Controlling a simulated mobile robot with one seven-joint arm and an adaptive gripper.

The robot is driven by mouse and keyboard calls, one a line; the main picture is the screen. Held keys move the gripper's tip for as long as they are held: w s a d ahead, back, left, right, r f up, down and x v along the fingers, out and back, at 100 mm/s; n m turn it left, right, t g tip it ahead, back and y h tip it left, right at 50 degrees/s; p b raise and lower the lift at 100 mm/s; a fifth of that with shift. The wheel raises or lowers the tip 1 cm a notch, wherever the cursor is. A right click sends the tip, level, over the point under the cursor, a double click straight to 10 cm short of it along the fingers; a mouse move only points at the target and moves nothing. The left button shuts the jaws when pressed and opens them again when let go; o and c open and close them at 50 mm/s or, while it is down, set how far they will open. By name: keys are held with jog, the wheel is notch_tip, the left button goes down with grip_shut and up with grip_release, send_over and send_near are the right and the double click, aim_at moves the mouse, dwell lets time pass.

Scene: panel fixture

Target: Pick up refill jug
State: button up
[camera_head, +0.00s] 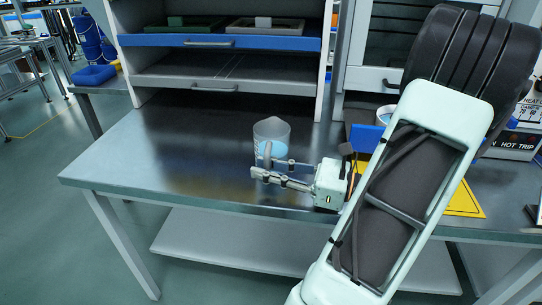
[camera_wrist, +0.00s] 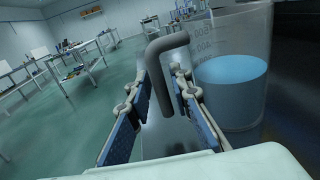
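The refill jug (camera_head: 273,130) is a clear, spouted vessel with blue liquid inside. It stands upright on the dark metal bench top. In the wrist view the jug (camera_wrist: 232,90) fills the right side, with volume marks on its wall. Its grey hooked handle (camera_wrist: 163,75) lies between my fingers in that view. My gripper (camera_head: 258,168) is level, on the near side of the jug at the handle. The gripper (camera_wrist: 160,85) is open, with gaps showing on both sides of the handle. In the head view the fingers partly hide the jug's lower part.
A shelf unit with a blue-fronted drawer (camera_head: 220,42) and a grey drawer (camera_head: 215,84) stands behind the jug. A yellow sheet (camera_head: 464,203) and a blue box (camera_head: 366,137) lie to the right, partly behind my arm. The bench (camera_head: 140,160) is clear left of the jug.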

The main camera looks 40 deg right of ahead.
jog(key=shift+c, duration=0.5)
grip_shut()
jog(key=shift+r, duration=0.1)
